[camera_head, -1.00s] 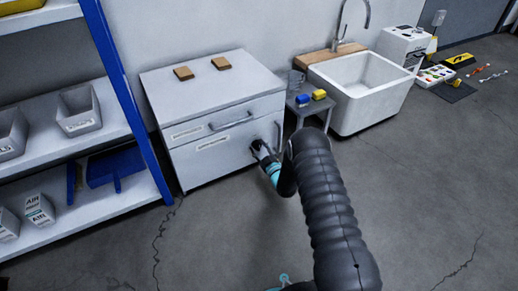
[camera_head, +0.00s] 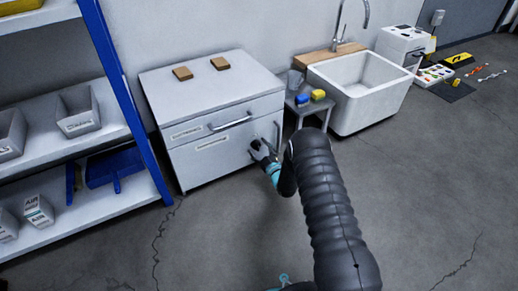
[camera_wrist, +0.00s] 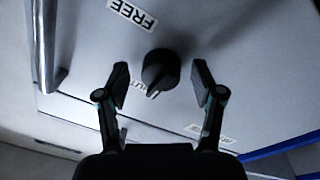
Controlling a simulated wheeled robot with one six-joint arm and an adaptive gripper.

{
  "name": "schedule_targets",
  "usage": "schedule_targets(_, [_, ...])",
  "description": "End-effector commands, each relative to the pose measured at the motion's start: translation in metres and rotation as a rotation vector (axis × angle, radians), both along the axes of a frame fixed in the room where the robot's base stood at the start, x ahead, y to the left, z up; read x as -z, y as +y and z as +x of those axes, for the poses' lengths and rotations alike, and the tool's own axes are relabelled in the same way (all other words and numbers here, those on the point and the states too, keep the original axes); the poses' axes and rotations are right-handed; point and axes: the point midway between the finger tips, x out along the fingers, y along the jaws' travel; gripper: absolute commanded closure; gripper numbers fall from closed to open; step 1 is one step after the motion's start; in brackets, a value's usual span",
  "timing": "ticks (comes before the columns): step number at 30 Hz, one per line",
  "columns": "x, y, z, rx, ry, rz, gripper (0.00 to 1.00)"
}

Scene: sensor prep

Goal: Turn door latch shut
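The latch is a dark round knob (camera_wrist: 160,70) on the pale cabinet door (camera_head: 205,168). In the wrist view its pointer end lies at a partly covered label (camera_wrist: 138,88) whose visible letters look like "UT". A "FREE" label (camera_wrist: 132,13) shows upside down above it. My gripper (camera_wrist: 161,72) is open, one finger on each side of the knob, with gaps visible on both sides. In the head view my gripper (camera_head: 260,150) is at the right part of the door and hides the knob. Whether the fingertips reach knob depth is unclear.
A bar handle (camera_head: 230,121) crosses the cabinet front above my gripper; a metal bar (camera_wrist: 44,45) shows left in the wrist view. A small grey table (camera_head: 310,106) and a white sink (camera_head: 345,100) stand right. Blue-post shelving (camera_head: 130,100) stands left. Floor in front is clear.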

Motion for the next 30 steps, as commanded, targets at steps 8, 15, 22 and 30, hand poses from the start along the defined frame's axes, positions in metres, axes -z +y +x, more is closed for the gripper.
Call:
schedule_targets(8, [0.0,-0.001,-0.003,-0.001,0.0,0.001,0.33])
schedule_targets(15, [0.004,-0.022,-0.032,0.001,0.002,0.0,0.33])
schedule_targets(22, [0.009,-0.048,-0.069,0.002,0.003,0.0,0.33])
schedule_targets(30, [0.012,-0.065,-0.095,0.001,0.001,0.0,0.33])
